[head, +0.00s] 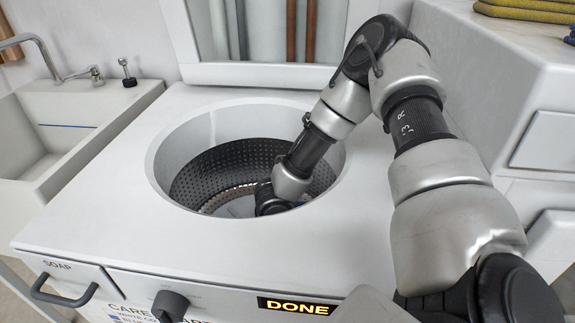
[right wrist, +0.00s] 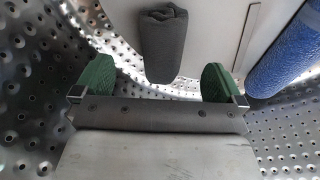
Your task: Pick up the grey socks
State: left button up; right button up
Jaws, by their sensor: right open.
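The grey socks (right wrist: 163,45) show in the right wrist view as a dark grey rolled bundle inside the metal drum. My right gripper (right wrist: 157,79) is open, with a green-padded finger on either side of the view. The near end of the socks lies between the two fingers in the picture, with a gap on each side; the depth between them is hard to tell. In the head view my right arm reaches down into the round opening of the washer (head: 180,235), and the fingers and socks are hidden there. My left gripper is not in view.
A blue rolled item (right wrist: 288,55) lies in the drum to the right of the socks. The perforated drum wall (right wrist: 35,70) curves close around the gripper. In the head view, a sink (head: 60,120) stands at left and folded yellow cloths (head: 525,10) lie at upper right.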

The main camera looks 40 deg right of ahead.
jog(key=f, duration=0.1)
jog(key=f+b, duration=0.1)
jog(key=f, duration=0.1)
jog(key=f+b, duration=0.1)
jog(key=f, duration=0.1)
jog(key=shift+s+d, duration=0.2)
jog(key=shift+s, duration=0.05)
jog(key=shift+c, duration=0.2)
jog(key=c, duration=1)
